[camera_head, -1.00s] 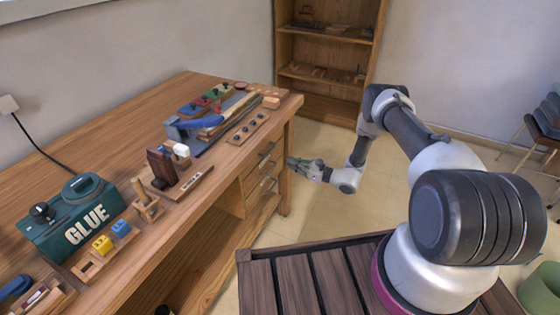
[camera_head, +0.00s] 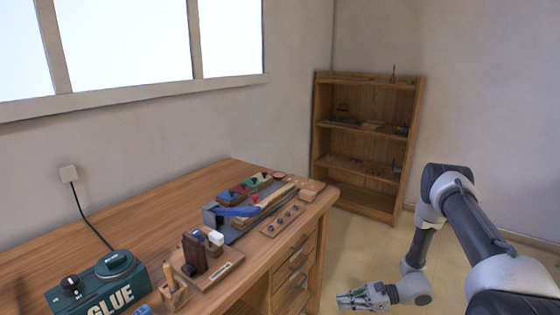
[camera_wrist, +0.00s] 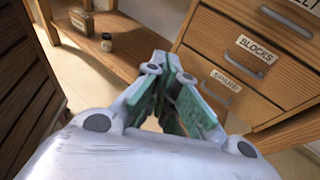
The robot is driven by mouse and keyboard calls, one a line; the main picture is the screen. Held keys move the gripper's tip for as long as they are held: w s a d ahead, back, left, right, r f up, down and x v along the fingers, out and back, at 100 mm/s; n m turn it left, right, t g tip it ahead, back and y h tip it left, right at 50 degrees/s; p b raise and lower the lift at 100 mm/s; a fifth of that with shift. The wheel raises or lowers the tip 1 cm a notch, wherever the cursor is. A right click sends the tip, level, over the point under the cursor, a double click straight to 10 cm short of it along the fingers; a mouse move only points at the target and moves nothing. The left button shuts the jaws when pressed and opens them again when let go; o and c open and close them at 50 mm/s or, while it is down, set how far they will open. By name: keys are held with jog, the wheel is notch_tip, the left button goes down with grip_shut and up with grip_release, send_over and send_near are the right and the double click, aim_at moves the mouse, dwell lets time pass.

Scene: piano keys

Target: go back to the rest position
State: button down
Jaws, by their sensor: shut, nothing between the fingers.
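My gripper (camera_head: 364,297) shows low in the head view, beside the drawer end of the wooden workbench (camera_head: 150,210) and apart from it. In the wrist view my gripper (camera_wrist: 172,88) has its green-padded fingers together with nothing between them. The fingers point toward the bench's lower shelf (camera_wrist: 130,45) and its drawers. No piano keys show in either view.
On the bench stand a green GLUE box (camera_head: 100,290), a blue-handled tool (camera_head: 238,211) and small wooden racks. A wooden bookshelf (camera_head: 365,125) stands at the back wall. The floor between bench and bookshelf is clear.

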jog(key=s+d+r+n+t+h, duration=0.1)
jog(key=s+d+r+n+h, duration=0.4)
jog(key=r, duration=1.2)
jog(key=s+d+r+n+t+h, duration=0.1)
jog(key=s+d+r+n+h, duration=0.3)
jog(key=r, duration=1.3)
jog(key=s+d+r+n+h, duration=0.5)
jog(key=s+r+n, duration=0.5)
jog(key=s+r, duration=0.4)
notch_tip(320, 180, up, 3)
jog(key=shift+s+d+f+t+h, duration=0.1)
jog(key=shift+s+d+t+h, duration=0.05)
jog(key=shift+d+t+h, duration=0.25)
jog(key=shift+a, duration=0.15)
